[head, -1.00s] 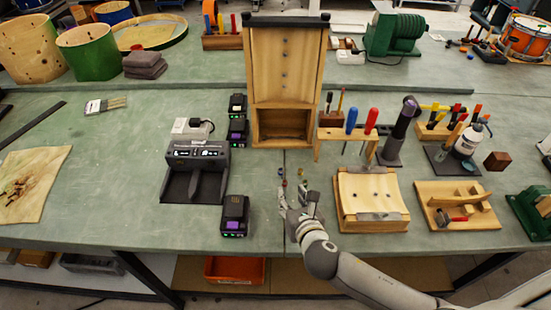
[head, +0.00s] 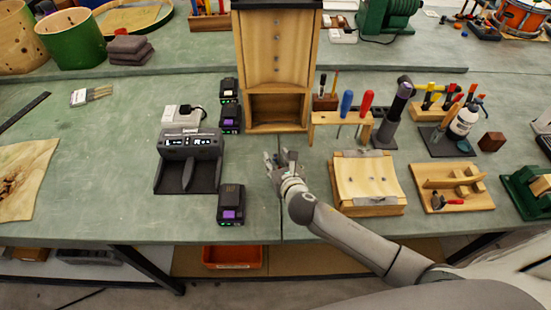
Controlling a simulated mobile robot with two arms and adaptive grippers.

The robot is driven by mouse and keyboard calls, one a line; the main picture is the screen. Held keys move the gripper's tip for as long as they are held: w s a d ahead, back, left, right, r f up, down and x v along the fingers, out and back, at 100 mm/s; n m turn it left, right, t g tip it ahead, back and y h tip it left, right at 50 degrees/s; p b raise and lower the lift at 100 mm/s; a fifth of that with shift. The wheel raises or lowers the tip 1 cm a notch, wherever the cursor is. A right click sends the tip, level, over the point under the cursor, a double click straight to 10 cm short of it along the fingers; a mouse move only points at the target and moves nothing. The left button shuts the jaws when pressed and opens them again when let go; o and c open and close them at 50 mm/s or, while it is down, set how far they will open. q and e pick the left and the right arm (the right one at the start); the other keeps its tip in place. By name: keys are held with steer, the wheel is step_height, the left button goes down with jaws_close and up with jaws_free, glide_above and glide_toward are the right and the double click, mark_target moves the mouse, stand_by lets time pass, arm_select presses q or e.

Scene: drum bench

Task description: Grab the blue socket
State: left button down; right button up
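My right gripper (head: 279,158) is over the green bench top, in front of the tall wooden cabinet. Its fingers point away from me and look spread apart, with nothing visible held between them. I cannot make out the blue socket now. The small coloured pieces seen in this area earlier are hidden by the gripper or too small to tell. My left gripper is not in view.
The wooden cabinet (head: 277,62) stands just beyond the gripper. A battery charger (head: 190,160) and a black battery (head: 231,204) are to the left. A curved wooden piece (head: 366,178) and a tool rack (head: 342,119) are to the right. Bench space between charger and gripper is clear.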

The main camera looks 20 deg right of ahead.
steer(key=shift+x, duration=1.15)
steer(key=shift+w+d+f, duration=0.1)
steer(key=shift+w+f, duration=0.05)
steer(key=shift+w, duration=0.1)
steer(key=c, duration=0.7)
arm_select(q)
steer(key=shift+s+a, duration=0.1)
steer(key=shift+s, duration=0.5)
arm_select(e)
jaws_close()
